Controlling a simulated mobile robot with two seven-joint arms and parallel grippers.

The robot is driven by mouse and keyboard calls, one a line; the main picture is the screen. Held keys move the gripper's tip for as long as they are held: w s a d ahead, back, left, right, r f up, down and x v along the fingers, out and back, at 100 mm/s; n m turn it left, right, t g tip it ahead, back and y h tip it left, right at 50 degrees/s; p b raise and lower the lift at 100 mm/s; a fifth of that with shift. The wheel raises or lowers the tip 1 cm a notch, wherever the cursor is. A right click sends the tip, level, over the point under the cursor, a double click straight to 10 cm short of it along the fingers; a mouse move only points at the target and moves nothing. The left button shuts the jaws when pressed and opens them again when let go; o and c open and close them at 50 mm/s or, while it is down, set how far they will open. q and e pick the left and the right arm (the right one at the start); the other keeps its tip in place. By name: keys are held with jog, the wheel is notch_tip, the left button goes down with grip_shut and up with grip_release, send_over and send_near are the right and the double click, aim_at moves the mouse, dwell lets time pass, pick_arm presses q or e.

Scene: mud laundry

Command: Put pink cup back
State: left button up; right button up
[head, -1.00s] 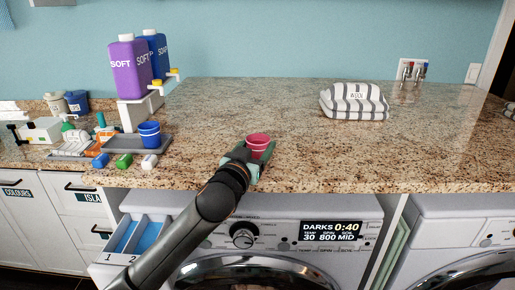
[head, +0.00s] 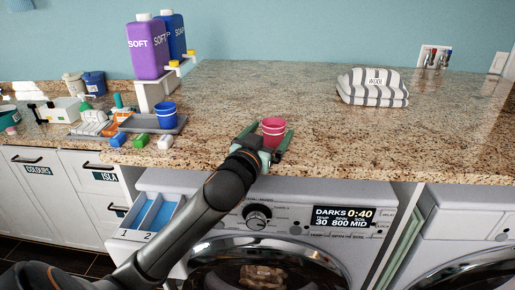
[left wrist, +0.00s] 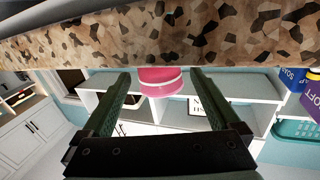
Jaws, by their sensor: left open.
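The pink cup (head: 273,131) stands upright near the front edge of the granite counter. My left gripper (head: 266,137) is open, with one finger on each side of the cup. In the left wrist view the cup (left wrist: 161,80) shows between the far ends of the open fingers, with gaps beside it. A blue cup (head: 165,114) stands on a grey tray (head: 140,123) to the left, under the dispenser taps. My right gripper is not in view.
A purple SOFT bottle (head: 147,50) and a blue bottle (head: 172,36) stand on a white stand behind the tray. Small coloured blocks lie in front of the tray. A folded striped towel (head: 373,88) lies at the right. The middle counter is clear.

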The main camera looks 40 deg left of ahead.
pick_arm(q)
jog(key=p+v, duration=0.4)
jog(key=v, duration=0.5)
jog(key=shift+s, duration=0.35)
